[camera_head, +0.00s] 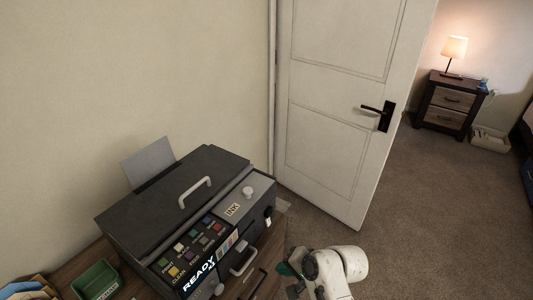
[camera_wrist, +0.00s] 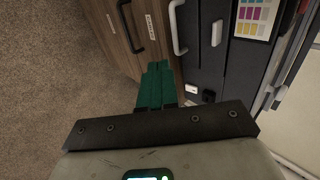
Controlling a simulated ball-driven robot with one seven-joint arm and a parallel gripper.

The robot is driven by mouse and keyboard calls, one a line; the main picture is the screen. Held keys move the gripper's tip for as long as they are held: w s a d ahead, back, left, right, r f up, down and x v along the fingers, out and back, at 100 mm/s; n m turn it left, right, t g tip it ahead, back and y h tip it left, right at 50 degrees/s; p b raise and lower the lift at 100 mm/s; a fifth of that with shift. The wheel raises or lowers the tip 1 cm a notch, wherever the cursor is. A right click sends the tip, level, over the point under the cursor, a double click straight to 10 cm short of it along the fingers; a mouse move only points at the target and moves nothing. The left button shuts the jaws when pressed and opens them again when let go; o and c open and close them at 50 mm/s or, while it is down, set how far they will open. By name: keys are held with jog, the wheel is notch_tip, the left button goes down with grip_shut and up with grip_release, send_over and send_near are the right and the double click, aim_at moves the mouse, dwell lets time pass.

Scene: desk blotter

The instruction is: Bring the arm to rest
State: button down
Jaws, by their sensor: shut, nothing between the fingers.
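My arm's white end (camera_head: 335,272) shows at the bottom of the head view, right of the printer and in front of the wooden cabinet. My gripper (camera_wrist: 158,68) has green fingers that lie together, shut and empty, in the wrist view. They point toward the gap between the wooden drawer fronts and the dark printer side. A bit of green at the gripper shows in the head view (camera_head: 285,269), mostly hidden by the arm. I cannot tell whether the fingers touch anything.
A dark printer (camera_head: 150,222) with a READY display stands on the wooden cabinet (camera_wrist: 110,32). A green tray (camera_head: 96,281) lies at its left. A white door (camera_head: 335,120) stands behind. Carpet (camera_head: 430,220) is open to the right, toward a nightstand (camera_head: 447,103) with a lamp.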

jog(key=s+d+n+g+h, duration=0.1)
jog(key=s+d+n+h, duration=0.1)
jog(key=s+d, duration=0.4)
jog(key=s+d+n+g+h, duration=0.1)
jog(key=s+d, duration=0.6)
jog(key=s, duration=0.8)
jog(key=s+d+n+g+h, duration=0.1)
jog(key=s+d+n+h, duration=0.2)
jog(key=s+d, duration=0.4)
jog(key=s, duration=0.4)
jog(key=shift+s+d+r+n+g+h, duration=0.25)
jog(key=shift+s+r+n+g+h, duration=0.05)
jog(key=shift+s+r+g+h, duration=0.1)
